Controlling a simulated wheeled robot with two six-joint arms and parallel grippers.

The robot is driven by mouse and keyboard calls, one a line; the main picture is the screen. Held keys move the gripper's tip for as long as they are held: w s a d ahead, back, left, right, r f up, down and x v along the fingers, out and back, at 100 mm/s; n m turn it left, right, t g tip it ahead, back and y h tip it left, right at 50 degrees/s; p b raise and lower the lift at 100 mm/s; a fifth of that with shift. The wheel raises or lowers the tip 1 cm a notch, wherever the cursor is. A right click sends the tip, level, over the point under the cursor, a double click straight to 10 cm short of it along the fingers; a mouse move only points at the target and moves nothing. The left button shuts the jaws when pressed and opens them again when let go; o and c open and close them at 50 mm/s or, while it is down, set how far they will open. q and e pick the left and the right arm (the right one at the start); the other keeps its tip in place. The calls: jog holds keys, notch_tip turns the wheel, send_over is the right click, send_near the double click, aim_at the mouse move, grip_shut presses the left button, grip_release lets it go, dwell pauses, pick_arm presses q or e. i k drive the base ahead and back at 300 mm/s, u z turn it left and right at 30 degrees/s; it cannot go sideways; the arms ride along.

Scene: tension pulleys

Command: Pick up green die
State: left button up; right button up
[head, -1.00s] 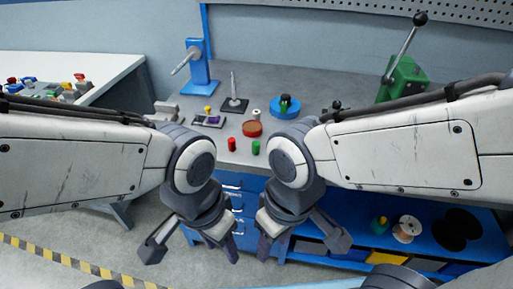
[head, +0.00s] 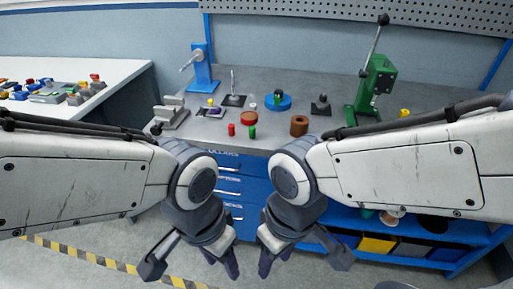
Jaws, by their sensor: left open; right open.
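A small green cylinder-like piece (head: 252,132), which may be the green die, stands near the front edge of the grey workbench (head: 300,84). A similar red piece (head: 231,129) stands just left of it. My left gripper (head: 194,274) is open and empty, hanging low in front of the bench drawers. My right gripper (head: 303,268) is also open and empty, low in front of the bench. Both grippers are well below and nearer than the green piece, touching nothing.
A green lever press (head: 372,85) stands at the right and a blue stand (head: 201,68) at the back left. A brown ring (head: 299,125), a red disc (head: 249,116) and a blue round base (head: 278,102) sit nearby. A white table (head: 100,105) holds coloured parts.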

aim_at(252, 129)
jog(key=z, duration=0.3)
jog(key=i, duration=1.3)
jog(key=u, duration=0.45)
